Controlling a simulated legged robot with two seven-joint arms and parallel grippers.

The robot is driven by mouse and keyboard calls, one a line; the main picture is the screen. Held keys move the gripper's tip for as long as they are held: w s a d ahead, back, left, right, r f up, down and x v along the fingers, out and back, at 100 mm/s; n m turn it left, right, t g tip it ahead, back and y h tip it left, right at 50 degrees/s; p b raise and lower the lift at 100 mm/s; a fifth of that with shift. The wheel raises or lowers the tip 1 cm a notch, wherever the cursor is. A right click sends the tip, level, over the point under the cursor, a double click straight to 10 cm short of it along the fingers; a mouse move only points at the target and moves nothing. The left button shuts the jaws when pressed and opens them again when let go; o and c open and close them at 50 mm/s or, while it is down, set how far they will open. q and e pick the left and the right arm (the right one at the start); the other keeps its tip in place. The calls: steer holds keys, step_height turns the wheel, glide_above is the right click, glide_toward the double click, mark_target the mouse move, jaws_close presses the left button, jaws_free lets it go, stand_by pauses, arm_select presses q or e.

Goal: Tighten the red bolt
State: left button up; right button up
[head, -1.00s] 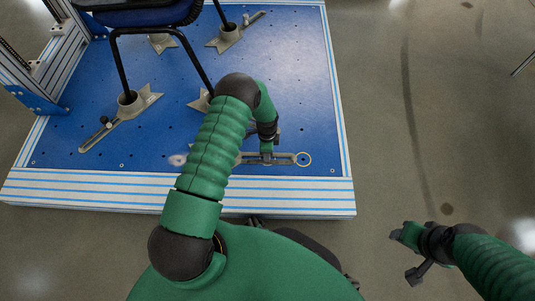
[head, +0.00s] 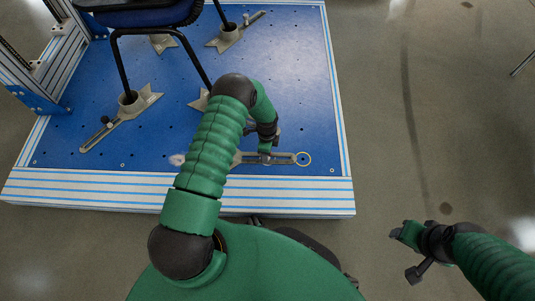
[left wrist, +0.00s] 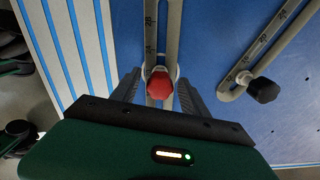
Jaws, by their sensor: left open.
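The red bolt (left wrist: 159,86) shows in the left wrist view as a red knob on a slotted metal bar (left wrist: 161,30) with number marks. My left gripper (left wrist: 157,82) is open, with one finger on each side of the red bolt. I cannot tell whether the fingers touch it. In the head view my left gripper (head: 266,152) is low over the slotted bar (head: 285,159) near the platform's front edge, and the bolt is hidden there. My right gripper (head: 405,252) is out over the floor at the right, away from the platform; its jaw state is unclear.
The blue platform (head: 300,100) has a striped front edge. A chair (head: 150,14) stands on it, its legs in metal clamps. A second slotted bar with a black knob (left wrist: 263,90) lies beside the red bolt's bar. Bare floor (head: 430,120) is at the right.

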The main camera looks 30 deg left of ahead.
arm_select(q)
steer(key=shift+n, duration=1.1)
steer(key=n, duration=0.4)
steer(key=shift+n+p, duration=0.35)
steer(key=shift+n, duration=0.05)
steer(key=n, duration=0.7)
jaws_close()
steer(key=m, duration=0.2)
steer(key=shift+m+p, duration=0.3)
steer(key=shift+p, duration=0.05)
steer(key=shift+m, duration=0.7)
